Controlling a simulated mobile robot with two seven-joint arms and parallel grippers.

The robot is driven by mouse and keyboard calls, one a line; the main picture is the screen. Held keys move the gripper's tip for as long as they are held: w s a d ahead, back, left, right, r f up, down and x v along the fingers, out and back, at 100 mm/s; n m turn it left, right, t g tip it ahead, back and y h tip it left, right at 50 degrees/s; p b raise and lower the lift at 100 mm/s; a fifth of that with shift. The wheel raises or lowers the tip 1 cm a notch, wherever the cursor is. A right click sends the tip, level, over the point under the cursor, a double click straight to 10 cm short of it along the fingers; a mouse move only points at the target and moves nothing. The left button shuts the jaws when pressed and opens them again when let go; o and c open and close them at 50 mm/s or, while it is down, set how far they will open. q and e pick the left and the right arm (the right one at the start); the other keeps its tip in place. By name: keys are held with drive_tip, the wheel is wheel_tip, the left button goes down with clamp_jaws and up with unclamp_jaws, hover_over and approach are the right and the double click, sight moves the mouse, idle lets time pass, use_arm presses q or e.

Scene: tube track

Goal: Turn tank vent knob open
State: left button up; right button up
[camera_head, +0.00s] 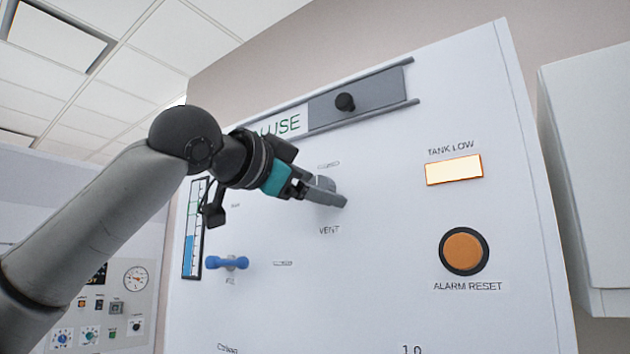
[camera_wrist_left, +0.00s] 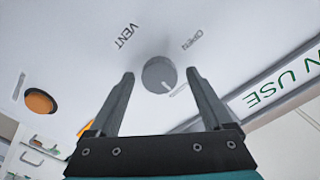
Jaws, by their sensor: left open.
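The vent knob (camera_wrist_left: 159,74) is a round grey dial on the white panel, with a pale pointer line running toward its lower right edge in the left wrist view. The VENT label and an OPEN label sit near it. My left gripper (camera_wrist_left: 160,82) is open, with one finger on each side of the knob and visible gaps between. In the head view my left gripper (camera_head: 325,191) is at the panel just above the VENT label, and its fingers partly hide the knob. Contact with the panel cannot be told. My right gripper is not in view.
A sliding plate with a black knob (camera_head: 345,102) is above. A lit TANK LOW lamp (camera_head: 454,169) and an orange ALARM RESET button (camera_head: 464,251) are on the right. A blue handle (camera_head: 226,262) and level gauge (camera_head: 194,229) are on the left.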

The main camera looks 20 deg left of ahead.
use_arm(q)
drive_tip(key=shift+c, duration=0.4)
clamp_jaws()
idle(0.4)
drive_tip(key=shift+n, duration=0.4)
drive_tip(key=shift+a+n+b, duration=0.2)
drive_tip(key=shift+n+b, duration=1.3)
drive_tip(key=shift+n, duration=7.1)
drive_tip(key=shift+r, duration=0.1)
